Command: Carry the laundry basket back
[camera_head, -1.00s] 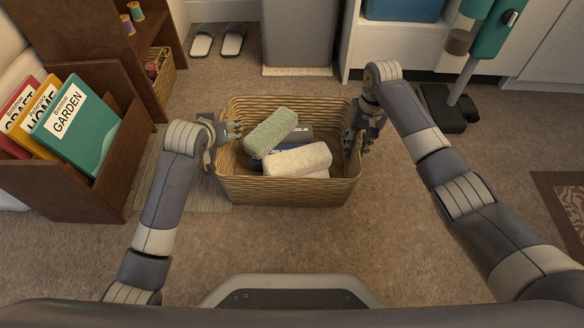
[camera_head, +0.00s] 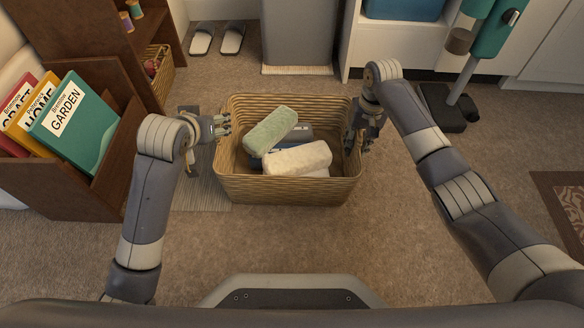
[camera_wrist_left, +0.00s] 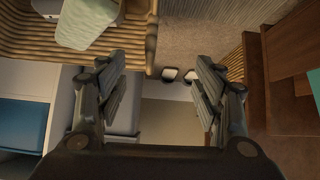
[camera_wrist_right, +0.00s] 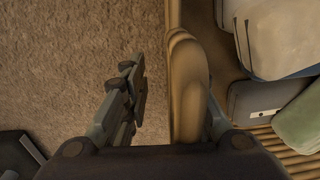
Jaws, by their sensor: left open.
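The wicker laundry basket (camera_head: 290,190) stands on the carpet in front of me. It holds a rolled green towel (camera_head: 270,131), a rolled cream towel (camera_head: 297,159) and grey-blue folded items partly hidden under them. My left gripper (camera_head: 223,125) is open and empty just off the basket's left rim; the left wrist view shows its spread fingers (camera_wrist_left: 160,75) with the rim (camera_wrist_left: 70,48) off to the upper left. My right gripper (camera_head: 362,141) is at the right rim. In the right wrist view the rim (camera_wrist_right: 186,90) runs between its fingers, with a gap to the left finger.
A wooden rack of folders (camera_head: 65,185) and a shelf stand at the left. A grey mat (camera_head: 202,190) lies partly under the basket's left side. Slippers (camera_head: 217,39) and a bin (camera_head: 297,35) are behind. A teal upright cleaner (camera_head: 487,35) stands right. Carpet in front is clear.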

